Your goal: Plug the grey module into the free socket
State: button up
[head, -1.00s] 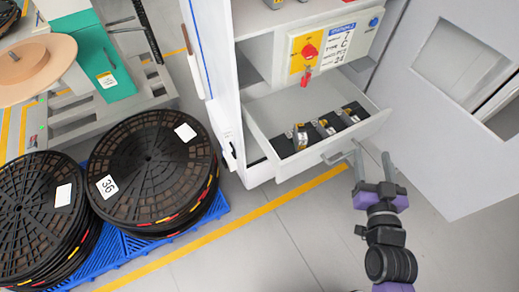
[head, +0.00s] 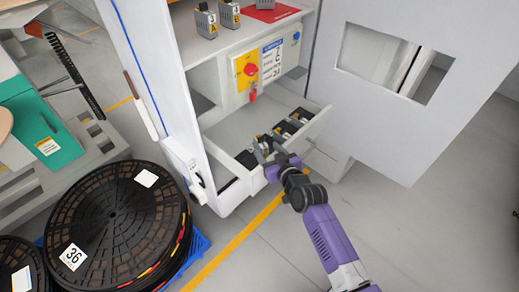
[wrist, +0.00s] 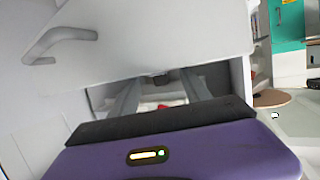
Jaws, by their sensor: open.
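Two grey modules with yellow labels (head: 206,24) (head: 230,14) stand on the cabinet's upper shelf; another grey one (head: 265,4) stands on a red sheet behind them, cut by the top edge. The pulled-out drawer (head: 315,127) holds a row of black units with yellow and grey tops (head: 285,130). A dark space (head: 245,158) shows at its left end; I cannot tell which socket is free. My gripper (head: 265,147) is at the drawer's front and covers part of the row. In the wrist view its fingers (wrist: 160,95) stand apart, with no module visible between them.
A panel with a red switch (head: 250,69) sits above the drawer. The cabinet door (head: 390,110) stands open at right. Black reels (head: 115,220) on a blue pallet are at left. The floor right of the yellow line is clear. A handle (wrist: 60,42) shows in the wrist view.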

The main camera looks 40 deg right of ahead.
aim_at(262, 143)
jog(key=shift+x, duration=3.2)
jog(key=shift+r, duration=0.15)
grip_shut()
